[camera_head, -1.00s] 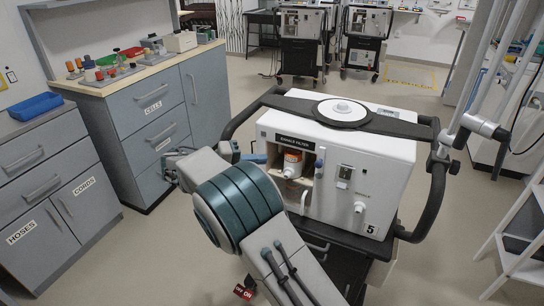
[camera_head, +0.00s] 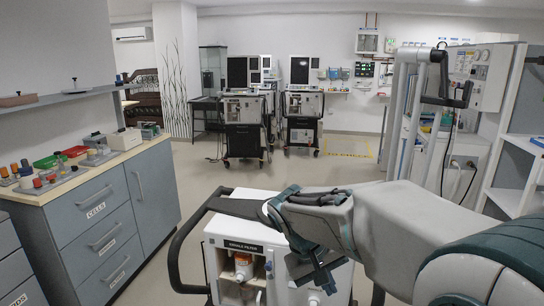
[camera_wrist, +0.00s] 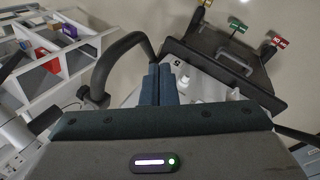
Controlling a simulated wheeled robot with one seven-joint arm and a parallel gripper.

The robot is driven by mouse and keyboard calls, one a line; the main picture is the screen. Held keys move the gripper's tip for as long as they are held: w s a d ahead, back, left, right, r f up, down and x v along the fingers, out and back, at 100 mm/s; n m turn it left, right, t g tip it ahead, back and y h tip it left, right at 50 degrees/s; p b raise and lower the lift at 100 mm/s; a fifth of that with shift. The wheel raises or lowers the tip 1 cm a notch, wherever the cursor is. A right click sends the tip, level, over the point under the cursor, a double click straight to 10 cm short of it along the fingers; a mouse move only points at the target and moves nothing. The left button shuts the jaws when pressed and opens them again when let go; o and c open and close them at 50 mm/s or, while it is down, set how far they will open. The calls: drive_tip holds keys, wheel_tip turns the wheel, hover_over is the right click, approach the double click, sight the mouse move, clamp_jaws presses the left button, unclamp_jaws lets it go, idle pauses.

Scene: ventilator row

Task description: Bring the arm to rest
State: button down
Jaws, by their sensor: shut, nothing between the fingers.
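My arm reaches in from the right in the head view, folded above a white ventilator (camera_head: 222,232) labelled "EXHALE FILTER". My gripper (camera_head: 326,282) hangs at the arm's left end, pointing down over the right part of the ventilator's front. In the wrist view my gripper's two dark fingers (camera_wrist: 158,82) lie together, shut and empty. An orange-and-white filter part (camera_head: 243,266) sits in the ventilator's open bay. My arm hides the ventilator's right side and much of its top. I cannot tell from these views whether the gripper touches the machine.
A grey cabinet (camera_head: 148,190) with a wooden top and small coloured parts stands at left. A black handle bar (camera_head: 176,250) curves around the ventilator's left. More ventilators (camera_head: 243,108) stand at the back. White shelving (camera_head: 516,190) is at right. Open floor (camera_head: 280,174) lies between.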

drive_tip(key=s+d+r+m+t+y+p, duration=0.2)
drive_tip(key=s+d+y+p, duration=0.1)
drive_tip(key=s, duration=1)
drive_tip(key=shift+d+m+y+p, duration=0.25)
drive_tip(key=shift+y+p, duration=0.2)
drive_tip(key=shift+y, duration=0.35)
